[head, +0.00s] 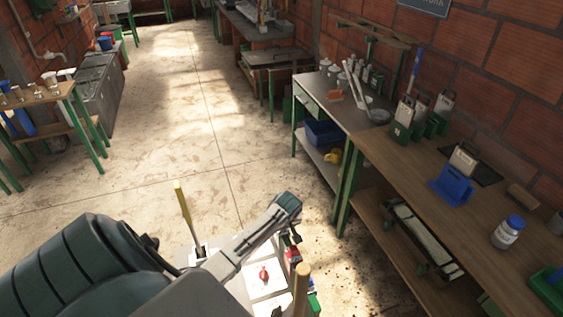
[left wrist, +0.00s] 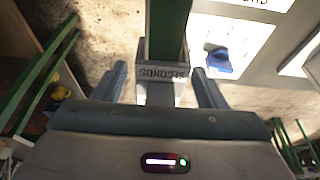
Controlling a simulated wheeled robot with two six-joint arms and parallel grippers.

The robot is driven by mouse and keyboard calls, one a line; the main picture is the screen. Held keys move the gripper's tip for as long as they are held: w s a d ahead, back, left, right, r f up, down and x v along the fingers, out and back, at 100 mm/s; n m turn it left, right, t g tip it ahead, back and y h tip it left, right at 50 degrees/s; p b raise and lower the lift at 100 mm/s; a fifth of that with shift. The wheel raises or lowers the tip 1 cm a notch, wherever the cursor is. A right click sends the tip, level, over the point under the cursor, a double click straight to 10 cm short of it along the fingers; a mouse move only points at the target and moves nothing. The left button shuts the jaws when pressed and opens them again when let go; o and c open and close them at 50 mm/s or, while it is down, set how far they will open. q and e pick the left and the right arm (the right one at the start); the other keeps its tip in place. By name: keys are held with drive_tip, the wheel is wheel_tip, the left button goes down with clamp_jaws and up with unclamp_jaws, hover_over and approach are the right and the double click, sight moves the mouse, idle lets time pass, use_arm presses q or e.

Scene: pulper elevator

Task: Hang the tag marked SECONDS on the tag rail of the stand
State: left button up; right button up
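In the left wrist view, a pale block lettered SECONDS (left wrist: 162,73) is seen upside down between the fingertips of my left gripper (left wrist: 162,88). A green upright piece (left wrist: 166,28) meets it. There is a gap between each finger and the block, so the gripper is open. In the head view my left gripper (head: 291,215) is above white panels (head: 262,284) at the bottom middle; the lettered block cannot be made out there. My right gripper is out of view. I cannot pick out the stand's tag rail with certainty.
A wooden workbench (head: 400,160) along the right wall holds a blue holder (head: 452,185) and a lidded jar (head: 508,232). A blue crate (head: 322,132) sits under the steel table. Wooden handles stand upright near my arm (head: 302,288). The floor (head: 150,165) beyond is clear.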

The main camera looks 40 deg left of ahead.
use_arm(q)
drive_tip(key=b+v, duration=0.2)
drive_tip(key=v, duration=0.8)
drive_tip(key=shift+b, duration=0.35)
drive_tip(key=shift+d+r, duration=0.15)
drive_tip(key=shift+r, duration=0.2)
